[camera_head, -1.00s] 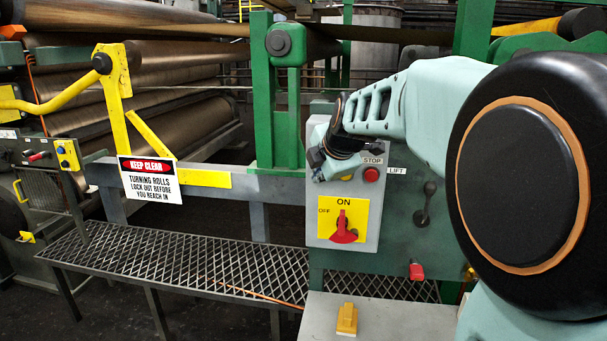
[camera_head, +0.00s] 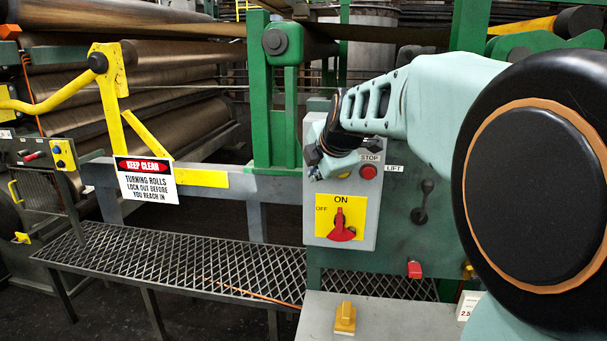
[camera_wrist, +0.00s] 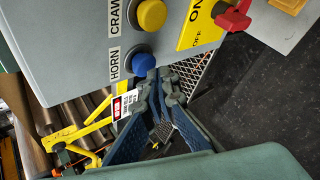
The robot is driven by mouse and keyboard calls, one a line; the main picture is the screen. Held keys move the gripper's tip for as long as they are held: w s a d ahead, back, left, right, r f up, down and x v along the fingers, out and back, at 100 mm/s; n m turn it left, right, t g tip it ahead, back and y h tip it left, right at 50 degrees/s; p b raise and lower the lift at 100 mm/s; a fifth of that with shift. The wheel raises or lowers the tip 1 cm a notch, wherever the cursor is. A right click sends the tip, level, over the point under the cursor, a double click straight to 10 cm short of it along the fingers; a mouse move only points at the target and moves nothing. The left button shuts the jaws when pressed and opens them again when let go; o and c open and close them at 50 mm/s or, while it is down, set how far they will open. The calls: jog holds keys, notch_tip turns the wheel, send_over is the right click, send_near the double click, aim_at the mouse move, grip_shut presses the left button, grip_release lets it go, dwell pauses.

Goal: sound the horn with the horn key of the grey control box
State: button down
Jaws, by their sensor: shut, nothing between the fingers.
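The grey control box (camera_head: 311,232) stands right of centre in the head view and fills the upper left of the wrist view (camera_wrist: 70,50). Its blue horn key (camera_wrist: 143,63), beside the HORN label (camera_wrist: 115,63), shows in the wrist view; in the head view my gripper and wrist hide it. My gripper (camera_wrist: 160,78) is shut and empty. Its tips are right beside the horn key, partly overlapping its lower edge in the wrist view; I cannot tell whether they touch it. In the head view my gripper (camera_head: 315,158) is at the box's upper left.
A yellow crawl key (camera_wrist: 152,14) sits close to the horn key. The box also carries a red stop button (camera_head: 368,172) and a red switch (camera_head: 341,226) on a yellow plate. A green post (camera_head: 263,100) and a yellow-marked rail (camera_head: 205,178) stand left of the box.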

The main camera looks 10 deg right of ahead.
jog(key=shift+s+a, duration=0.1)
jog(key=shift+s, duration=0.2)
